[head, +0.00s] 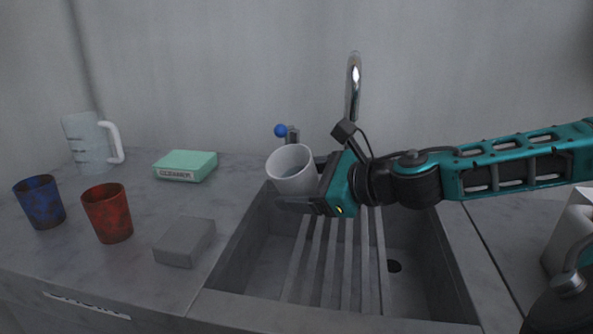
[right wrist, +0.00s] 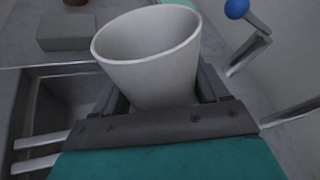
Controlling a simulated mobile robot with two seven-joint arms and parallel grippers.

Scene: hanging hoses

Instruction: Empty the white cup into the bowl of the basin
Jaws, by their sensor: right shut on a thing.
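The white cup (head: 291,168) is held by my right gripper (head: 306,196) above the back left part of the basin. The cup leans a little, and some grey content shows inside it in the head view. In the right wrist view the cup (right wrist: 152,62) sits between the fingers of my right gripper (right wrist: 165,100), which is shut on it. The grey basin (head: 452,268) has several slats running across its bowl and a dark drain at the right. My left gripper is not in view.
On the counter at left are a blue cup (head: 40,202), a red cup (head: 107,213), a grey block (head: 185,243), a green box (head: 186,165) and a clear jug (head: 88,141). A chrome faucet (head: 353,85) and a blue-knobbed lever (head: 281,130) stand behind the basin.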

